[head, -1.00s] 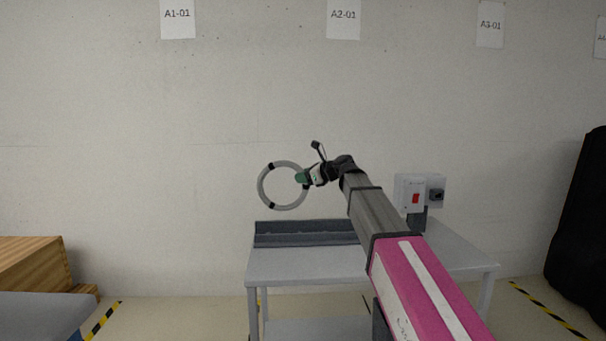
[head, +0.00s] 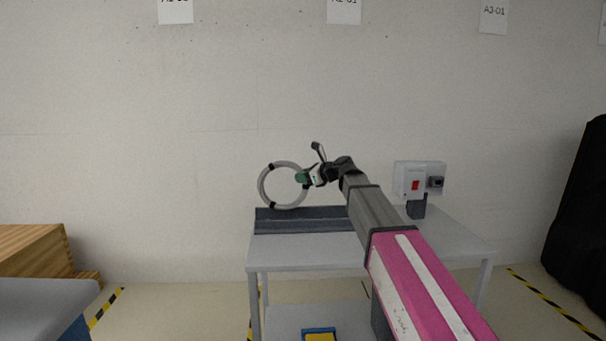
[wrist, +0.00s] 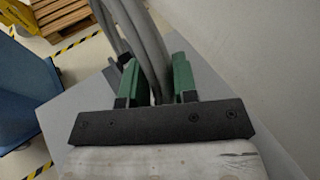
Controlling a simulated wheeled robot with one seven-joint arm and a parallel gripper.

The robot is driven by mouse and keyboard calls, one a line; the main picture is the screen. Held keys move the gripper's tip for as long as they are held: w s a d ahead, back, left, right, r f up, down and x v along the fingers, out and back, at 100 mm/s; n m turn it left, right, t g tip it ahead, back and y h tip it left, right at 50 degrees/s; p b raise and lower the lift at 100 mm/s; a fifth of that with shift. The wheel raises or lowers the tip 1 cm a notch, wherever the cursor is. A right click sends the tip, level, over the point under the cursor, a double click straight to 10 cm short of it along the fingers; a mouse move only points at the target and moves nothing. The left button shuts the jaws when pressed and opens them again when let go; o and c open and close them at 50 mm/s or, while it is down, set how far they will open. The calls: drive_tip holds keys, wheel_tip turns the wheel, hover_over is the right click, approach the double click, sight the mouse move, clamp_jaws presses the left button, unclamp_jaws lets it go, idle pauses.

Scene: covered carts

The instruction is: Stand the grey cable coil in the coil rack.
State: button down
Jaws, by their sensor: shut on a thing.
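The grey cable coil (head: 265,197) is a ring with dark bands, held upright in the head view. My gripper (head: 302,177) is shut on its right side. In the wrist view the coil's grey strands (wrist: 152,50) pass between the green fingers of my gripper (wrist: 154,82). The coil rack (head: 300,226) is a long dark grey trough along the back of the grey table (head: 310,250). The coil's lower edge shows at the rack's top edge in the picture; I cannot tell whether they touch. My arm hides the rack's right end.
A box with a red switch (head: 413,184) stands at the table's back right. A blue and yellow item (head: 320,335) is on the lower shelf. Wooden crates (head: 35,252) and a covered cart (head: 45,300) are at left. The table's front left is clear.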

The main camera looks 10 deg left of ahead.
sight(307, 189)
drive_tip(key=shift+f, duration=2.6)
drive_tip(key=c, duration=0.8)
unclamp_jaws()
drive_tip(key=shift+f, duration=0.1)
drive_tip(key=v, duration=1)
drive_tip(key=shift+d+r, duration=0.2)
drive_tip(key=shift+d, duration=0.15)
drive_tip(key=shift+s, duration=0.15)
